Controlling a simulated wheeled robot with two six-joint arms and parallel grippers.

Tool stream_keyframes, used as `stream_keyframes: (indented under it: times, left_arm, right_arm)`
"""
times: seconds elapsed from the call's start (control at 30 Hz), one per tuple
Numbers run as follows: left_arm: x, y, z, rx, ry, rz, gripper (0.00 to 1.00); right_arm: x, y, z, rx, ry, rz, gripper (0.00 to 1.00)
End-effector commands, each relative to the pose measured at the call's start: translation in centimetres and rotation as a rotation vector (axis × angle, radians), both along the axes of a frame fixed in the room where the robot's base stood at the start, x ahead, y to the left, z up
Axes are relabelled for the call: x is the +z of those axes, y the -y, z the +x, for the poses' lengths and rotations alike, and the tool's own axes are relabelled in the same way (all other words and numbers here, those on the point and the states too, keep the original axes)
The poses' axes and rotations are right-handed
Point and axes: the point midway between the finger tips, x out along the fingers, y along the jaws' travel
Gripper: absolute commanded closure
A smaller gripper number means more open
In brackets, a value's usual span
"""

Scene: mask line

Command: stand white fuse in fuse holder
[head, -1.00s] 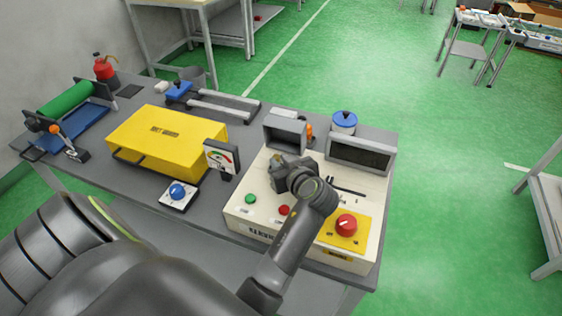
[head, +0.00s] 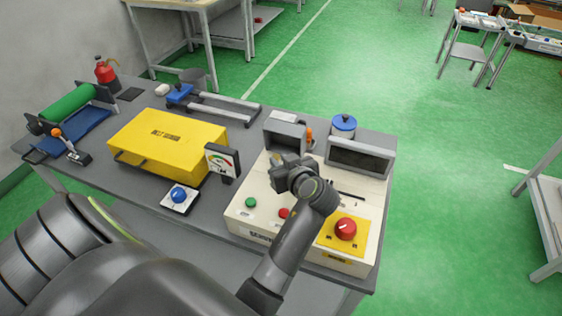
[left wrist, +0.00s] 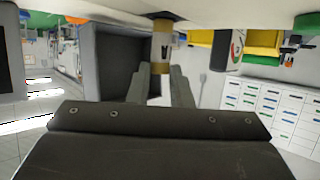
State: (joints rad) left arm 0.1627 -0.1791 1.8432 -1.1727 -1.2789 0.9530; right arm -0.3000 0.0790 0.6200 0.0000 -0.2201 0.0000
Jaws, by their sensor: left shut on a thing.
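My left gripper (head: 278,160) is over the cream control panel (head: 240,222), beside the grey open-fronted box. In the left wrist view, which looks upside down, its two fingers (left wrist: 161,85) are shut on the white fuse (left wrist: 162,38). The fuse has a pale body between brass-coloured end caps and is in line with the fingers. Its far end is at a dark round fitting (left wrist: 160,15) on the panel, which looks like the fuse holder. I cannot tell how deep it sits. In the head view the gripper hides the fuse and holder. My right gripper is not in view.
The grey box (head: 284,131) stands close behind the gripper. A dark-windowed box (head: 360,158) and a red knob (head: 346,229) are to its right. A gauge (head: 223,162), yellow box (head: 165,142) and blue knob (head: 178,194) are to the left.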

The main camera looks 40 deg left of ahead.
Motion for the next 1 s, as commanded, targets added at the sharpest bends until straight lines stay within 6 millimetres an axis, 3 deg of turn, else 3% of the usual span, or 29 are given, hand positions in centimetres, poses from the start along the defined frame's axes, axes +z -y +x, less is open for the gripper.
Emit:
stream_keyframes:
  times: [1.0]
  left_arm:
    - [-0.63,0.00,0.00,0.000,0.000,0.000,1.00]
  right_arm:
    - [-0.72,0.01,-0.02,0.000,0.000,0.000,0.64]
